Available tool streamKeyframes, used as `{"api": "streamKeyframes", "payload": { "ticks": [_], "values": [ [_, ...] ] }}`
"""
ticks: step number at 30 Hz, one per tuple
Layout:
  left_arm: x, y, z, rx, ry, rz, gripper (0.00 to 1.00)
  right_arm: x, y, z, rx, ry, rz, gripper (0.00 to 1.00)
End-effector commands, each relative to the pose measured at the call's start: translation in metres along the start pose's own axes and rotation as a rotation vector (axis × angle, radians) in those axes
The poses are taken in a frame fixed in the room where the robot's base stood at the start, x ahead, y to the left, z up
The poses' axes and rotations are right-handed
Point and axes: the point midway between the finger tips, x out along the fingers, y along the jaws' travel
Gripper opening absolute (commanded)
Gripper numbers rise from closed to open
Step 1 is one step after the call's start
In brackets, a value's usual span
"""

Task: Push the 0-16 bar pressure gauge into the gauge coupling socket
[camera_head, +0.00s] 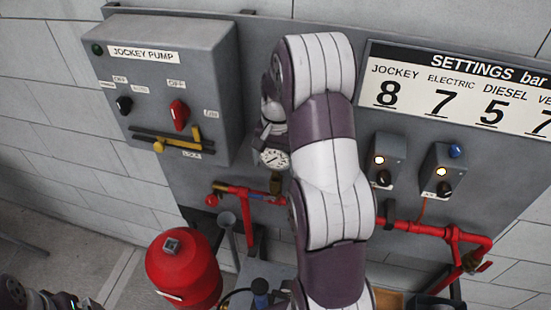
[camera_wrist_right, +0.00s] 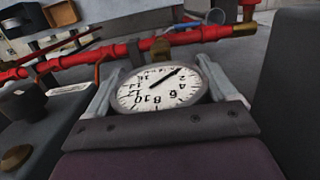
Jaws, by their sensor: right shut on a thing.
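The pressure gauge (camera_head: 274,158), a round white dial, is in my right gripper (camera_head: 267,144), which is shut on it. In the right wrist view the gauge (camera_wrist_right: 160,90) sits upside down in the picture between the two fingers, its scale readable. The brass gauge coupling socket (camera_head: 276,184) is on the red pipe just below the gauge; it also shows in the right wrist view (camera_wrist_right: 160,48), right beside the gauge's rim. The gauge's stem is hidden, so I cannot tell whether it is in the socket. Part of my left arm shows at the bottom left; its fingers are unclear.
A grey jockey pump box (camera_head: 165,85) with a red switch and yellow handle is left of my right arm. Red pipes (camera_head: 400,224) run along the panel. A red tank (camera_head: 184,268) stands below. Small control boxes (camera_head: 441,172) and a settings sign (camera_head: 460,90) are on the right.

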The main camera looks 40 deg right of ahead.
Motion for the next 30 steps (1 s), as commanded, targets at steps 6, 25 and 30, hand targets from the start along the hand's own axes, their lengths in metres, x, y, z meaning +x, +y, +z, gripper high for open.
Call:
{"api": "streamKeyframes", "payload": {
  "ticks": [6,25,30],
  "values": [
    [0.001,0.000,0.000,0.000,0.000,0.000,1.00,0.001,0.000,0.000,0.000,0.000,0.000,0.19],
    [0.010,0.000,0.001,0.000,0.000,0.000,1.00,0.017,0.000,-0.002,0.000,0.000,0.000,0.19],
    [0.013,0.000,0.002,0.000,0.000,0.000,1.00,0.021,0.000,-0.002,0.000,0.000,0.000,0.19]
  ]
}}
